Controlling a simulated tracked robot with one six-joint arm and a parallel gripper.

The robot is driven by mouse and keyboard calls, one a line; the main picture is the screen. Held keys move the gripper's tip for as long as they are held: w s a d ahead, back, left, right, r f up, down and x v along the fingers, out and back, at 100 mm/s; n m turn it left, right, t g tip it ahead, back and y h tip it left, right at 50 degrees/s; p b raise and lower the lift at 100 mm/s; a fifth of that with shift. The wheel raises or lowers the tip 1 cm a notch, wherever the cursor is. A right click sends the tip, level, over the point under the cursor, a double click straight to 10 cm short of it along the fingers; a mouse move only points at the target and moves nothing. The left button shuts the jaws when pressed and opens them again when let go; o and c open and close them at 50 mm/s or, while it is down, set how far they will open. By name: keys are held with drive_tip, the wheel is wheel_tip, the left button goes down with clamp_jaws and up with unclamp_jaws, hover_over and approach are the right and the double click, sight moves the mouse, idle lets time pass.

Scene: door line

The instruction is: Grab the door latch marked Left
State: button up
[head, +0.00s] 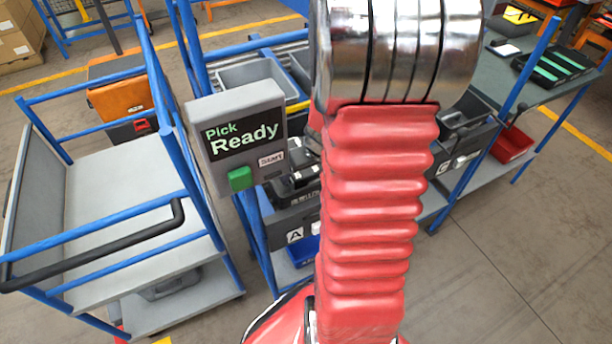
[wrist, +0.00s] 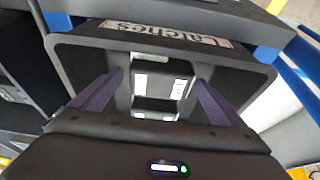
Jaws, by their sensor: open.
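In the wrist view a dark bin (wrist: 255,80) carries a label reading "Latches", seen upside down on its rim. My gripper (wrist: 158,82) is open, with its two dark purple fingers reaching into the bin, one on each side. Between and beyond the fingers lie dark parts with small white labels (wrist: 179,89), which look like latches. Their lettering is too small to read, so I cannot tell which is marked Left. No part is clearly held. In the head view my red arm covers the gripper and the latch bin.
In the head view a grey panel (head: 238,135) reads "Pick Ready" and has a green button (head: 240,178). A blue-railed trolley (head: 120,190) stands at left. A workbench (head: 520,75) is at right, with a red bin (head: 512,146) below. The floor at lower right is clear.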

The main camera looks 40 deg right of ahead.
drive_tip(key=shift+w+d+f, duration=0.1)
drive_tip(key=shift+w+f, duration=0.1)
drive_tip(key=shift+f, duration=0.35)
drive_tip(key=shift+c, duration=0.2)
drive_tip(key=c, duration=1.5)
